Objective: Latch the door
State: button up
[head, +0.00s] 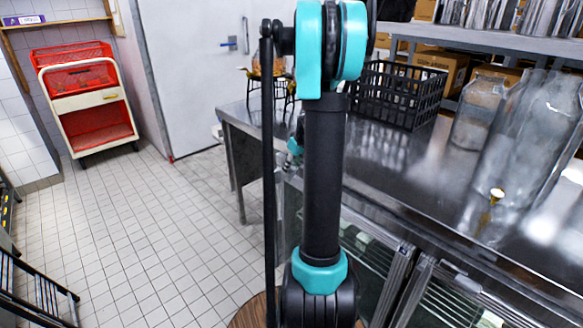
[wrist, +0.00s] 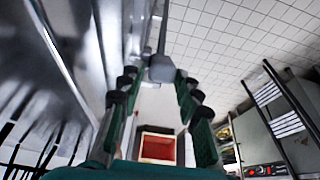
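A white door (head: 195,75) stands in the back wall in the head view. It carries a blue lever (head: 229,42) and an upright metal bar (head: 245,35) near its right side. Glass-fronted cabinet doors with metal frames (head: 385,285) sit under the steel counter. My gripper (wrist: 156,77) shows in the wrist view with its two dark green fingers apart. A grey rod with a blocky end (wrist: 162,69) appears between or beyond the fingertips; I cannot tell what it is or whether they touch it. In the head view my arm hides most of the gripper.
The steel counter (head: 375,165) holds a black crate (head: 397,94) and large glass jars (head: 525,140) on the right. A red and cream cart (head: 92,103) stands at the back left and also shows in the wrist view (wrist: 157,146). Tiled floor (head: 130,225) is clear between.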

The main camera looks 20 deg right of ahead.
grip_shut()
jog(key=shift+w, duration=0.1)
jog(key=shift+w+a+r+g+h, duration=0.15)
jog(key=shift+w+g+h, duration=0.2)
jog(key=shift+g, duration=0.4)
jog(key=shift+w+a+g+h, duration=0.15)
jog(key=shift+w+g+h, duration=0.15)
jog(key=shift+g, duration=0.45)
jog(key=shift+w+a+g+h, duration=0.1)
jog(key=shift+w+g+h, duration=0.2)
jog(key=shift+g, duration=0.45)
jog(key=shift+w+a+g+h, duration=0.15)
jog(key=shift+w+g, duration=0.2)
jog(key=shift+g, duration=0.4)
jog(key=shift+o, duration=2.1)
grip_release()
